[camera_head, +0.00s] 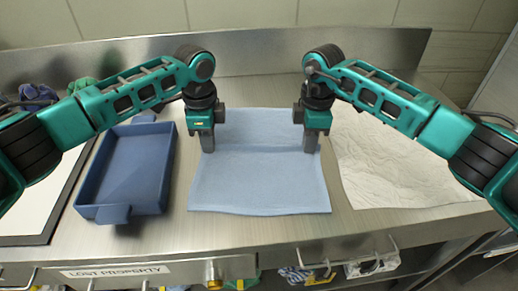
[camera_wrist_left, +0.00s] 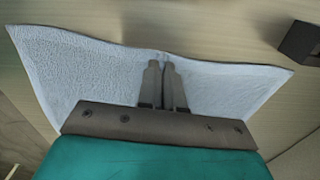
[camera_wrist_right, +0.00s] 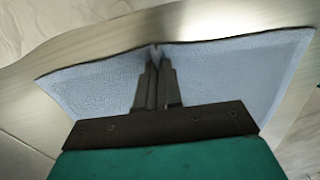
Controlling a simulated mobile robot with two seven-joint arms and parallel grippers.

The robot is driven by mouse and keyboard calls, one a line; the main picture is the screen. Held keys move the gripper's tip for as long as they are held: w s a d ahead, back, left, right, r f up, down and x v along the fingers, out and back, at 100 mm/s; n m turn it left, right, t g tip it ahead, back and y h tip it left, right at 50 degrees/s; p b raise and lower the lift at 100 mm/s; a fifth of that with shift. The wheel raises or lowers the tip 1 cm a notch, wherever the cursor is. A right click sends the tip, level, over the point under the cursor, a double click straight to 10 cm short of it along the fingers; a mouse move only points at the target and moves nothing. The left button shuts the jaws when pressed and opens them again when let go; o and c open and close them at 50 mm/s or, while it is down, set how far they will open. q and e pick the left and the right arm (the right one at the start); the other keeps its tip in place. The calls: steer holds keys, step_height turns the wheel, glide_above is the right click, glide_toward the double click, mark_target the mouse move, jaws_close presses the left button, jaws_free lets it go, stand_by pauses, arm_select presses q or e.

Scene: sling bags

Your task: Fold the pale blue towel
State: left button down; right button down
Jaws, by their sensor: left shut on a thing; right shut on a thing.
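The pale blue towel (camera_head: 258,183) lies spread on the metal counter, with a crosswise crease between my grippers. My left gripper (camera_head: 208,148) is shut on the towel near its left side; in the left wrist view the fingertips (camera_wrist_left: 162,64) pinch the edge of the towel (camera_wrist_left: 90,65). My right gripper (camera_head: 311,148) is shut on the towel near its right side; in the right wrist view the fingertips (camera_wrist_right: 156,50) pinch the edge of the towel (camera_wrist_right: 100,82). The cloth under the grippers is partly hidden.
A blue tray (camera_head: 88,190) with a front tab stands left of the towel. A crumpled white cloth (camera_head: 392,165) lies to the right. Dark blue and green bundles (camera_head: 37,93) sit at the back left. Below the front edge is a "LOST PROPERTY" label (camera_head: 115,271).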

stand_by(0.3)
